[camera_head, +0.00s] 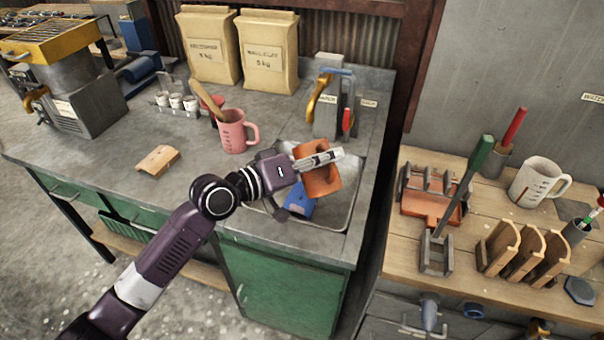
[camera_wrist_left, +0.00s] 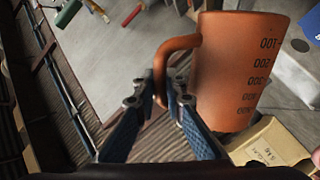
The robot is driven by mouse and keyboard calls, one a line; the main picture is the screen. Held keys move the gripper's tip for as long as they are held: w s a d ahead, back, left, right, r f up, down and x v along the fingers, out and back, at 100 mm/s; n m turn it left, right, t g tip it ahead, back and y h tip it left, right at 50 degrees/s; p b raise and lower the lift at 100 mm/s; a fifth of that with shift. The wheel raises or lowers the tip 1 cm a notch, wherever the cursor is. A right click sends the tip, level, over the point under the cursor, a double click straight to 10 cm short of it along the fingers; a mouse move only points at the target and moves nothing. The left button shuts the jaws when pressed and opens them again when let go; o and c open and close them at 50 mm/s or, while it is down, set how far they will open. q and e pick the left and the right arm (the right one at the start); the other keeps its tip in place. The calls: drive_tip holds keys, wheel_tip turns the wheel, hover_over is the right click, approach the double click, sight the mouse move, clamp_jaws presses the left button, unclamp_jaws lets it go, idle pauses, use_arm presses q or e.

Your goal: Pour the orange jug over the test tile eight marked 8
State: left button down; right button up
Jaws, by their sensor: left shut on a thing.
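My left gripper (camera_head: 308,162) is shut on the handle of the orange jug (camera_head: 322,180) and holds it above the sink. In the left wrist view, the fingertips (camera_wrist_left: 164,92) are at the handle of the jug (camera_wrist_left: 235,70), which shows dark volume marks. How far the jug is tilted and what it holds I cannot tell. A blue piece (camera_head: 301,203) lies in the sink below the jug, partly covered by jug and gripper. No 8 is readable on it. My right gripper is not in view.
The sink (camera_head: 343,217) is set in a grey counter. A tap block (camera_head: 328,122) stands behind it. A pink jug (camera_head: 234,132), a tan curved tile (camera_head: 157,160) and two paper bags (camera_head: 268,50) stand on the counter. A wooden bench (camera_head: 480,245) with racks is at right.

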sight(332, 168)
use_arm(q)
drive_tip(key=shift+f+b, duration=0.25)
drive_tip(key=shift+b, duration=0.1)
drive_tip(key=m+b, duration=0.1)
drive_tip(key=f+m+b, duration=0.1)
drive_tip(key=s+f+m+t+b, duration=0.1)
drive_tip(key=b, duration=0.1)
drive_tip(key=shift+d+f+m, duration=0.15)
drive_tip(key=shift+d+m, duration=0.1)
drive_tip(key=shift+m, duration=0.05)
drive_tip(key=shift+f+m+b, duration=0.1)
drive_tip(key=shift+m+b, duration=0.2)
drive_tip(key=shift+b, duration=0.05)
drive_tip(key=shift+s, duration=0.1)
